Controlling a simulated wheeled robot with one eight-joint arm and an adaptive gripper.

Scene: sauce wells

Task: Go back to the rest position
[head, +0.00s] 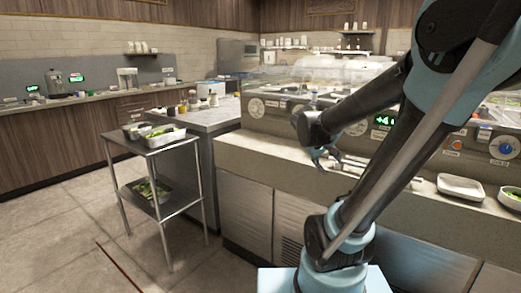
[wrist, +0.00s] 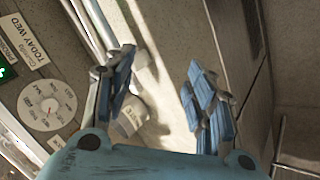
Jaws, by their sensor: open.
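My gripper (head: 325,157) hangs low over the front ledge of the sauce counter in the head view, close to the left end of several metal utensils (head: 352,167) lying there. In the wrist view its two blue-padded fingers are spread apart, and the gripper (wrist: 158,85) is empty. A pale labelled piece (wrist: 130,117) shows just behind the left finger, partly hidden by it. I cannot tell whether the finger touches it. My arm reaches across the right half of the head view and hides part of the counter.
The counter ledge (head: 262,150) is clear to the left of my gripper. A white tray (head: 461,187) and a bowl of greens (head: 512,197) are at the right. A dial (wrist: 47,105) is on the counter front panel. A metal cart (head: 172,151) with trays stands left, with open floor around it.

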